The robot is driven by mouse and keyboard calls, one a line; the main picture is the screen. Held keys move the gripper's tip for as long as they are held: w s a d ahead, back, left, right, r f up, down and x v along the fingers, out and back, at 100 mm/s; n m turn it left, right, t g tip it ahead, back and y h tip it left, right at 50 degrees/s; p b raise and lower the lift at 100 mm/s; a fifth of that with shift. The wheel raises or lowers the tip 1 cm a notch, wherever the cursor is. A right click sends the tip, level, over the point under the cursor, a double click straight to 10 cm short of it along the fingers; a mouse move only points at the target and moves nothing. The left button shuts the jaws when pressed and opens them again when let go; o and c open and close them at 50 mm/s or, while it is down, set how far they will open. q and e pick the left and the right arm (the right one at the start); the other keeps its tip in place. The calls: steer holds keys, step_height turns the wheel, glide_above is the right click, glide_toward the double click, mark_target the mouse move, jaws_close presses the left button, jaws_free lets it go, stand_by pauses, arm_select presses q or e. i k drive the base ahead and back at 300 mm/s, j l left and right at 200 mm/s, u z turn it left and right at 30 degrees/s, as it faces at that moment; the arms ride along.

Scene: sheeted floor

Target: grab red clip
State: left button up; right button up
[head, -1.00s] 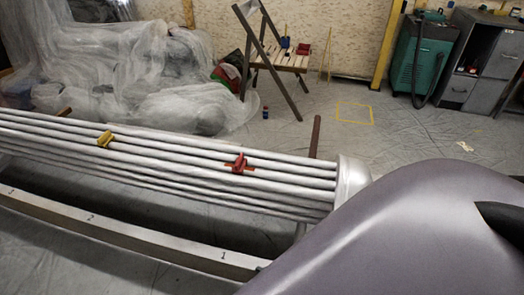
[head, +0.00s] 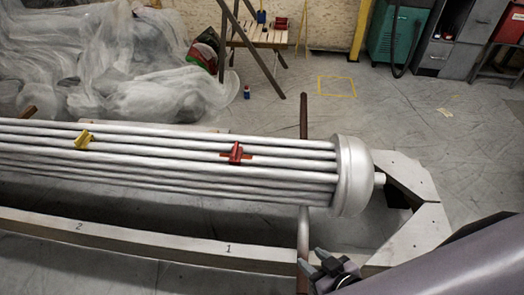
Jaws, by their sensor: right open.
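The red clip (head: 236,154) sits on the silver tube bundle (head: 180,160), near the bundle's right end. My right gripper (head: 316,262) is at the bottom, below and to the right of the clip and well apart from it. It is open, with dark fingers and nothing seen between them. It is near the lower end of the rusty upright bar. My left gripper is out of the picture.
A yellow clip (head: 84,140) sits on the bundle further left. A rusty bar (head: 303,170) stands by the bundle's rounded end cap (head: 352,175). A numbered beam (head: 160,238) runs along the front.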

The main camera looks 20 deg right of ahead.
mark_target(237, 152)
steer(key=i+j+z, duration=0.1)
steer(key=z, duration=0.25)
steer(key=i+j+z, duration=0.1)
steer(key=z, duration=0.2)
steer(key=j+z, duration=0.35)
steer(key=i+j+z, duration=0.15)
steer(key=z, duration=0.15)
steer(key=i+j+z, duration=0.1)
steer(key=j+z, duration=0.2)
